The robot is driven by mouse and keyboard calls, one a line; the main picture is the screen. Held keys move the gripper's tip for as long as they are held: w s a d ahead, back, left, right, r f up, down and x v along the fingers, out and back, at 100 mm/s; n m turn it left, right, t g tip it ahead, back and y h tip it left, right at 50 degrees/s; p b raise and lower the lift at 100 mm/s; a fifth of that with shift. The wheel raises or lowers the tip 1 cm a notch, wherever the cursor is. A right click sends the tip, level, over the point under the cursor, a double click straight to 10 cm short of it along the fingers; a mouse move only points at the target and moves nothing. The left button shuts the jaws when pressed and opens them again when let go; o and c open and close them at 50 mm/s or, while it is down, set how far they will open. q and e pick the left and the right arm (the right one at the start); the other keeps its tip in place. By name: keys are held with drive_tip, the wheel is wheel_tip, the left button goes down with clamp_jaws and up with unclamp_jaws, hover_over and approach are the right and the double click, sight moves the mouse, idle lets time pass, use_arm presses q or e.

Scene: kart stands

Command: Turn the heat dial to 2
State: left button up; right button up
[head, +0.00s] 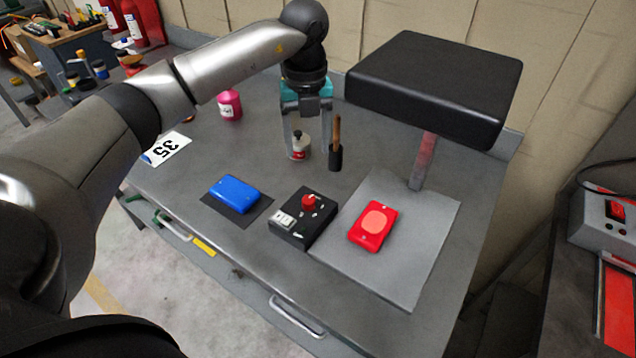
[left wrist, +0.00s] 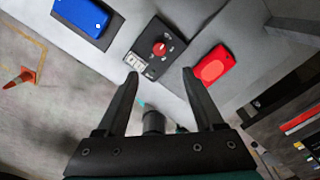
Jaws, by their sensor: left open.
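The heat dial is a red knob (head: 309,202) on top of a black control box (head: 290,234) with white marks around it and a white switch on its front left. The knob (left wrist: 159,49) also shows in the left wrist view, between and beyond my fingertips. I cannot read the marks well enough to tell its setting. My left gripper (head: 307,150) is open and empty, above the table behind the box. In the left wrist view my left gripper (left wrist: 160,72) has its fingers spread, apart from the knob. My right gripper is not in view.
A blue case (head: 234,194) lies left of the box, and a red case (head: 373,224) lies right on a grey plate (head: 418,270). A black raised block (head: 436,85) stands over the plate's back. A small bottle (head: 299,148) and a wooden-handled brush (head: 336,145) stand near my gripper.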

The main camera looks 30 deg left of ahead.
sight(309, 199)
use_arm(q)
drive_tip(key=f, duration=1.3)
drive_tip(key=shift+s+f, duration=0.2)
drive_tip(key=shift+f, duration=0.8)
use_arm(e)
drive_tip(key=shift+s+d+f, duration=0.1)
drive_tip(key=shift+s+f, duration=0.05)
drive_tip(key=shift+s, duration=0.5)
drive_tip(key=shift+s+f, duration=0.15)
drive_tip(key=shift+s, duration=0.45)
use_arm(q)
drive_tip(key=shift+c, duration=0.2)
clamp_jaws()
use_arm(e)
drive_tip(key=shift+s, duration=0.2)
